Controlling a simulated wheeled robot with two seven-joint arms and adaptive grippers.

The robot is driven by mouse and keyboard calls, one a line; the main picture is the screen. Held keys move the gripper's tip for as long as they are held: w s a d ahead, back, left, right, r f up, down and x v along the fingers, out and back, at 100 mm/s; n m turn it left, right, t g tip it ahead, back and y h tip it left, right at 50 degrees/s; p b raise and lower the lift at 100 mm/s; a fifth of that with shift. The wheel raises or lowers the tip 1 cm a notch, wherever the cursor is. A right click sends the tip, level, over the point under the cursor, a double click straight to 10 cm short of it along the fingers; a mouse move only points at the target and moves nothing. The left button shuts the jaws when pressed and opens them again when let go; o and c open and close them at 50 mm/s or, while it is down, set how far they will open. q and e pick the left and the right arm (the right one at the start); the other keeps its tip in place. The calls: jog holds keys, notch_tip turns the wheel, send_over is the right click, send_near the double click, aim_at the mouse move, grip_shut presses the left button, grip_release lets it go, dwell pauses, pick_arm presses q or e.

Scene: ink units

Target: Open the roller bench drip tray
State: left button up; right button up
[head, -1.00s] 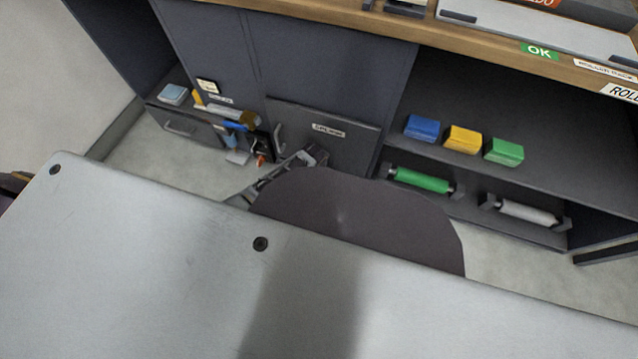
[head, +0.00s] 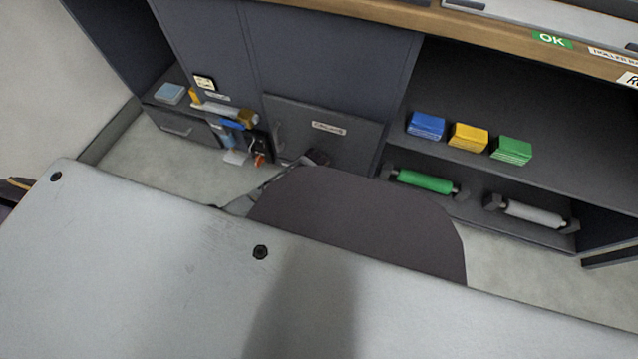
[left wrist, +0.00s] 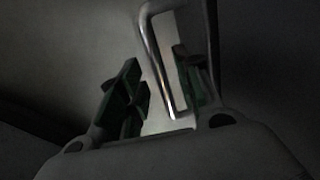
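A dark grey front panel (head: 345,146) with a small white label, too blurred to read, sits flush in the cabinet at centre; I take it for the drip tray. Its upright handle (head: 281,137) is on its left side. My left gripper (head: 317,158) is low in front of this panel, mostly hidden behind a dark rounded shape. In the left wrist view a shiny metal loop handle (left wrist: 152,60) stands between the green fingers of my left gripper (left wrist: 156,66). The fingers are apart, one on each side of the near bar, with a gap at the left finger. My right gripper is not in view.
A pale tabletop (head: 150,260) fills the foreground. Blue (head: 427,125), yellow (head: 468,137) and green (head: 511,150) boxes stand on the right shelf, above green (head: 425,181) and grey (head: 533,213) rollers. Tools (head: 236,122) hang left of the panel. Some floor is clear.

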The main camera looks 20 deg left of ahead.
pick_arm(q)
jog(key=shift+c, duration=0.4)
grip_shut()
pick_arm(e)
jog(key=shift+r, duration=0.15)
